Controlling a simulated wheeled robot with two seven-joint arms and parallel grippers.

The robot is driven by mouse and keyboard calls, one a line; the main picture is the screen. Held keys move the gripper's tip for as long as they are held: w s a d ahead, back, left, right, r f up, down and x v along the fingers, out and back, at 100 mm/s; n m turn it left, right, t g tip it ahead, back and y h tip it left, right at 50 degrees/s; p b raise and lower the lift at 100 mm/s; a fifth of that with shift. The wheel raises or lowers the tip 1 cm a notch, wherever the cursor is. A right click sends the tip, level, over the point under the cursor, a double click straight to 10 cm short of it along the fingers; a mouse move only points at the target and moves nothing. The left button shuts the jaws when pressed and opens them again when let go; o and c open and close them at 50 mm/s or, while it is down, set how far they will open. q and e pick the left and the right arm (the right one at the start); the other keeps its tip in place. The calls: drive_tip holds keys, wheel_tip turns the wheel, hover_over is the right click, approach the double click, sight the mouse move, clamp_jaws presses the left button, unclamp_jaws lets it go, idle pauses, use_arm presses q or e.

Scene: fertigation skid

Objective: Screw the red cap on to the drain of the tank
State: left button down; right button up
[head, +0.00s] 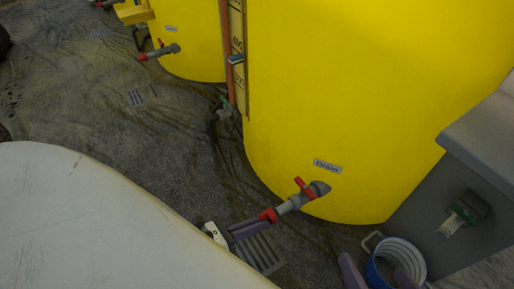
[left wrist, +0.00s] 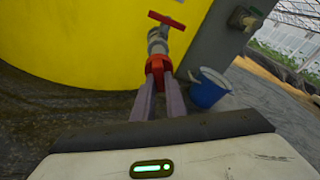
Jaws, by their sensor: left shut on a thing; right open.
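The large yellow tank (head: 350,90) has a grey drain pipe (head: 290,206) low on its front, with a red valve handle (head: 304,188) and a label above. The red cap (head: 268,215) is at the outer end of the drain pipe, in line with it; I cannot tell how far it is threaded. My left gripper (head: 261,222) is shut on the cap. In the left wrist view its two purple fingers hold the cap (left wrist: 157,66) from both sides, below the drain pipe (left wrist: 157,43). My right gripper (head: 374,264) is open at the bottom edge, in front of the bucket.
A blue bucket (head: 376,273) stands right of the drain, by a grey block (head: 450,210). A floor grate (head: 262,252) lies below the cap. A second yellow tank (head: 190,45) with its own capped drain (head: 150,54) stands at the back left. Dark wet floor is open at left.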

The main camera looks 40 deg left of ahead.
use_arm(q)
drive_tip(key=shift+w+d, duration=0.25)
drive_tip(key=shift+w, duration=0.3)
idle(1.4)
